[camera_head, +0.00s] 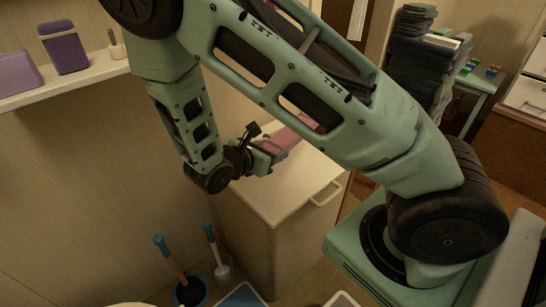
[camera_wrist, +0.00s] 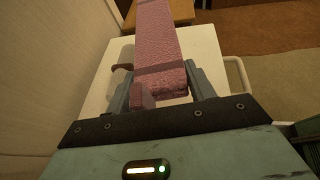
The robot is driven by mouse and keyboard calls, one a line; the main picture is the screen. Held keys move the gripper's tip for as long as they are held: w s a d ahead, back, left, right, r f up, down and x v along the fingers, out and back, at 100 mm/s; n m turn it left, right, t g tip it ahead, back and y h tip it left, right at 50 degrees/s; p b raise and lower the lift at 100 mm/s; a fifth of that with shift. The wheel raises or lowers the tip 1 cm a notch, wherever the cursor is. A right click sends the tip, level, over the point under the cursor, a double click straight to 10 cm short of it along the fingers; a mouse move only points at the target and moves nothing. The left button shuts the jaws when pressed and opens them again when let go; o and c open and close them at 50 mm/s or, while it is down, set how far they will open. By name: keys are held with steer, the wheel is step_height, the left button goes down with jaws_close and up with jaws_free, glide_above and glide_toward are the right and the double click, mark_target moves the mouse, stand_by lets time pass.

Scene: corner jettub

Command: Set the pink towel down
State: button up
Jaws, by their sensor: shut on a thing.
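The pink towel (camera_head: 287,139) is a long folded strip. It shows larger in the wrist view (camera_wrist: 158,45), reaching away from me between the fingers. My gripper (camera_head: 268,154) is shut on the towel's near end; in the wrist view its fingers (camera_wrist: 162,88) lie on both sides of it. The towel is over the pale lid of a hamper (camera_head: 293,190). I cannot tell whether the towel touches the lid. Part of the towel is hidden behind my arm in the head view.
The lid also shows in the wrist view (camera_wrist: 206,45), with bare room beside the towel. A wall shelf (camera_head: 70,82) is at left. A plunger (camera_head: 187,283) and a toilet brush (camera_head: 219,262) stand on the floor by the hamper. Stacked dark towels (camera_head: 412,65) are at back right.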

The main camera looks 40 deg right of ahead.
steer(key=shift+s+a+r+m+g, duration=0.15)
steer(key=shift+s+m+g, duration=0.3)
steer(key=shift+g, duration=0.25)
steer(key=shift+s+m+g, duration=0.2)
steer(key=shift+m+g, duration=0.1)
steer(key=shift+m, duration=0.05)
steer(key=b, duration=0.1)
glide_above(274, 186)
step_height(274, 186, down, 6)
steer(key=shift+a+r, duration=0.1)
steer(key=shift+r, duration=0.1)
steer(key=shift+f+b, duration=0.5)
steer(key=shift+f, duration=1.7)
steer(key=shift+f, duration=0.1)
steer(key=o, duration=1.3)
